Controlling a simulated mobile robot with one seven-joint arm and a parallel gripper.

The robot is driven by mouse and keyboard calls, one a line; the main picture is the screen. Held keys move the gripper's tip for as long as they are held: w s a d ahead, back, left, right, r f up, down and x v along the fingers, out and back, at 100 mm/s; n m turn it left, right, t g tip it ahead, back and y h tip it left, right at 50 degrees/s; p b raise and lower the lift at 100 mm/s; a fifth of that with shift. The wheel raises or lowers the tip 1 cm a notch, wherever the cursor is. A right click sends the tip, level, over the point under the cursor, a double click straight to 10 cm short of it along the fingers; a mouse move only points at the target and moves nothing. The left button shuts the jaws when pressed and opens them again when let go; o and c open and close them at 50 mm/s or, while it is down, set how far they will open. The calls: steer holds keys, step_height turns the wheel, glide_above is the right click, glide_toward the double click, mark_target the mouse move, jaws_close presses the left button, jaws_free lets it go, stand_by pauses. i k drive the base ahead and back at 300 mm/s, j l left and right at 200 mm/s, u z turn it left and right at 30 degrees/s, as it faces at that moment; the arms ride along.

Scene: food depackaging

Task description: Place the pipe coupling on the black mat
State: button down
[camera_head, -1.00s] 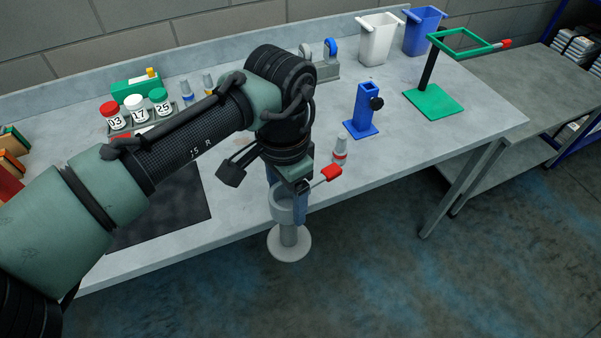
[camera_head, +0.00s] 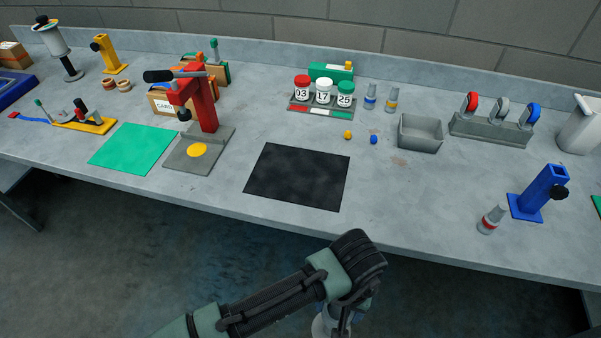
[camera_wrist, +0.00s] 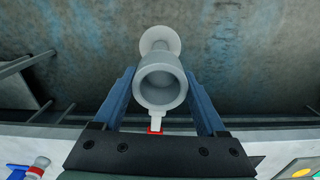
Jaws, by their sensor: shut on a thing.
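The black mat (camera_head: 297,178) lies flat and bare on the grey workbench, near its front edge. My gripper (camera_wrist: 160,74) is shut on the pipe coupling (camera_wrist: 160,85). The coupling is a grey hollow piece with its open end facing the wrist camera. It has a round flange at the far end and a short lever with a red tip. In the head view, the coupling (camera_head: 320,326) is at the bottom edge, mostly hidden by my arm and cut off by the frame. It is off the bench's front edge, below the mat in the picture.
The green mat (camera_head: 132,148) and the grey base with the red stand (camera_head: 205,112) are left of the black mat. A yellow ball (camera_head: 347,135), a blue ball (camera_head: 374,140) and a grey bin (camera_head: 420,133) lie beyond it. A blue stand (camera_head: 541,190) is at right.

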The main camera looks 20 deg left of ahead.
mark_target(288, 172)
steer(key=i+j+z, duration=0.1)
steer(key=j+z, duration=0.25)
steer(key=j, duration=0.25)
steer(key=j+z, duration=0.35)
steer(key=j, duration=0.2)
steer(key=k+j+z, duration=0.1)
steer(key=j+z, duration=0.25)
steer(key=j, duration=0.25)
